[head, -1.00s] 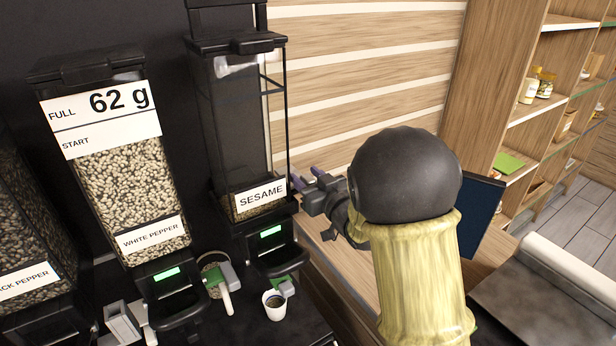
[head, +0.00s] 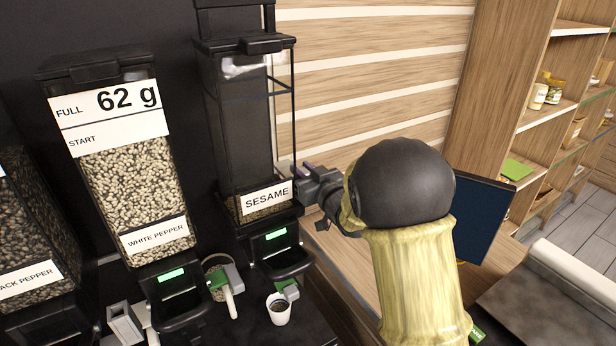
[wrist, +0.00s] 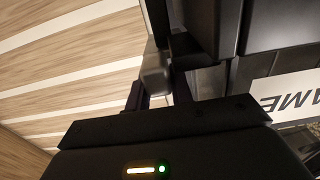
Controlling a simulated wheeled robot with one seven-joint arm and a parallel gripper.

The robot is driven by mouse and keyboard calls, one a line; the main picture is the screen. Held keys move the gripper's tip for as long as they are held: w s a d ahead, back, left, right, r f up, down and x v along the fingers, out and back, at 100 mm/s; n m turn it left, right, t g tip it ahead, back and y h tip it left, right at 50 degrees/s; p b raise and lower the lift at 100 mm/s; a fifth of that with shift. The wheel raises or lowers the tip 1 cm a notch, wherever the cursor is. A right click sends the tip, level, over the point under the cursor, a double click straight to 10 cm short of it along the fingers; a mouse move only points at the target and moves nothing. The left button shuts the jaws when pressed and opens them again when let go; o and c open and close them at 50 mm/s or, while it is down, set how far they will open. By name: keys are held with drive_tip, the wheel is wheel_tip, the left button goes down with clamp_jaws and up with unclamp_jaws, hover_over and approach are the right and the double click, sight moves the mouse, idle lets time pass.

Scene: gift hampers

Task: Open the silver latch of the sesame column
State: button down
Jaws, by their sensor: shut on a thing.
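The sesame column (head: 238,130) is a tall dark, clear-sided dispenser with a white SESAME label (head: 267,198) and a low layer of seeds. My gripper (head: 301,176) is at its right side, level with the label. In the wrist view my gripper (wrist: 158,90) has its dark fingers closed around a small grey block, which looks like the silver latch (wrist: 155,75), beside the column's dark wall. In the head view the latch is hidden by my gripper and the column's edge. I cannot tell whether the latch has turned.
The white pepper column (head: 135,200) stands left of the sesame one, and the black pepper column (head: 30,240) further left. A white cup (head: 279,312) with dark contents stands below the sesame outlet. A dark screen (head: 480,215) is behind my arm. Shelves (head: 560,110) stand at the right.

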drive_tip(key=c, duration=1.2)
unclamp_jaws()
drive_tip(key=shift+s+d, duration=0.1)
drive_tip(key=shift+s, duration=0.05)
drive_tip(key=b+v, duration=0.6)
drive_tip(key=v, duration=1.1)
drive_tip(key=shift+d, duration=0.1)
